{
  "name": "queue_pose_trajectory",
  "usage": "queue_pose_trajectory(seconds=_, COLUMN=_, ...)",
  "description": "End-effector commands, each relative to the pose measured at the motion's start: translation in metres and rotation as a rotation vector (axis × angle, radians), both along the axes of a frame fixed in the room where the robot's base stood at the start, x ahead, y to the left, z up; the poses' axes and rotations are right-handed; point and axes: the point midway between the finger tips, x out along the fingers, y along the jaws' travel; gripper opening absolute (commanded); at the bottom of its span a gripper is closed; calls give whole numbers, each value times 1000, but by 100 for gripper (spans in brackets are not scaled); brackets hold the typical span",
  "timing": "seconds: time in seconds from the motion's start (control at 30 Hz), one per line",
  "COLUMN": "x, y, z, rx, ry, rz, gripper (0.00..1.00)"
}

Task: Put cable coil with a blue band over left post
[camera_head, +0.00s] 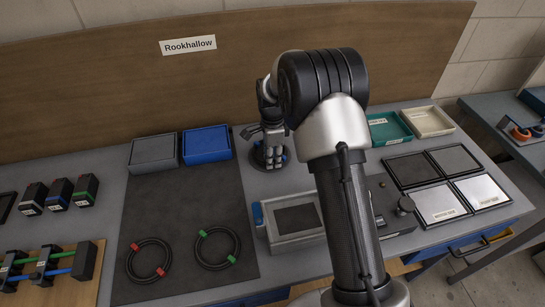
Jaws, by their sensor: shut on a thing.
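My gripper (271,157) points down at the back of the bench, right of the blue tray. A small dark ring with a blue patch, which looks like the blue-banded cable coil (287,154), shows around its fingertips. The gripper is shut on it; the fingers hide part of it. I cannot tell whether the coil touches the bench. I cannot make out the left post; my arm covers much of the middle of the bench.
A coil with red bands (149,242) and one with green bands (236,251) lie on the dark mat (185,205). Grey (153,150) and blue (206,144) trays stand behind. A box-like fixture (292,237) sits beside my arm. Framed plates (440,204) lie at right.

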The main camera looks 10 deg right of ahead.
Motion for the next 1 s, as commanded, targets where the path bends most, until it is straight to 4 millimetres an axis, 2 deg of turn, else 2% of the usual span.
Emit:
queue_pose_trajectory(seconds=0.03, x=6, y=-1, z=5, rx=-1, ry=-21, rz=-1, gripper=0)
queue_pose_trajectory(seconds=0.6, x=7, y=-1, z=21, rx=-1, ry=-21, rz=-2, gripper=0)
queue_pose_trajectory(seconds=1.0, x=6, y=-1, z=20, rx=-1, ry=-20, rz=-1, gripper=0)
